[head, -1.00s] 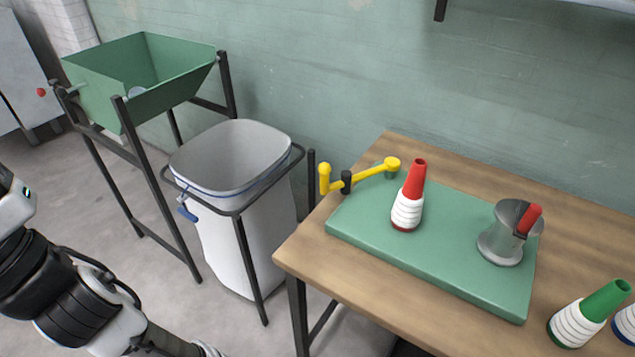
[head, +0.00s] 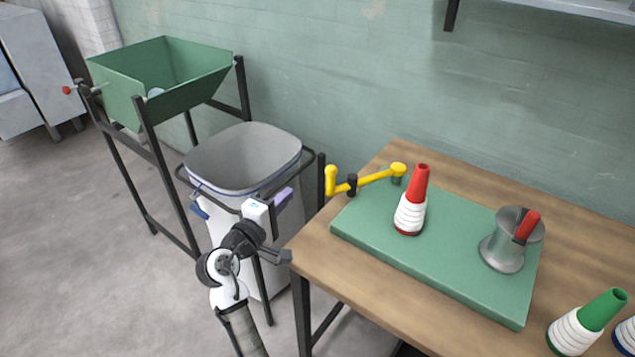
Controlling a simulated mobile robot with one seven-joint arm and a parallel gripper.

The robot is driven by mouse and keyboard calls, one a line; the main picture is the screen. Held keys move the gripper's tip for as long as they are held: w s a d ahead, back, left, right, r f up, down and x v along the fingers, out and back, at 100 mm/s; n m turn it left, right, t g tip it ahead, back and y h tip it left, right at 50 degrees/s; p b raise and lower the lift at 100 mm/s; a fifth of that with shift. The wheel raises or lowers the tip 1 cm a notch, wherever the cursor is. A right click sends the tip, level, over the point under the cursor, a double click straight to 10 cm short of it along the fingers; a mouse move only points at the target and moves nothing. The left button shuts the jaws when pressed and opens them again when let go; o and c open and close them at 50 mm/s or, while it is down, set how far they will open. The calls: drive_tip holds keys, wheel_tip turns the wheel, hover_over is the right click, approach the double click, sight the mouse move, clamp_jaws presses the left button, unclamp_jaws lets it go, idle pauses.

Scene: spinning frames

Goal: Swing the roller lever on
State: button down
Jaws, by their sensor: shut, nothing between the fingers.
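The yellow roller lever (head: 372,179) is at the far left corner of the green plate (head: 440,282). It runs from a yellow-capped pivot (head: 398,169) at its right to an upright yellow grip at its left end, with a black collar partway along. My gripper (head: 286,257) is shut and empty, small and partly unclear against the bin stand. It is left of the table edge, below and left of the lever, and apart from it. A red-topped cone wound with white (head: 409,214) stands upright on the plate right of the lever.
A metal drum with a red handle (head: 504,250) sits on the plate's right side. A green-topped cone (head: 574,331) stands at the wooden table's (head: 380,286) front right. A lined bin (head: 243,155) and green hopper (head: 163,75) stand to the left. A shelf (head: 560,7) overhangs at upper right.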

drive_tip(key=w+d+p, duration=0.4)
drive_tip(key=w+d, duration=0.1)
drive_tip(key=d, duration=0.2)
drive_tip(key=shift+w+d+p, duration=0.25)
drive_tip(key=shift+w+p, duration=0.1)
idle(0.4)
drive_tip(key=shift+s, duration=0.15)
idle(0.3)
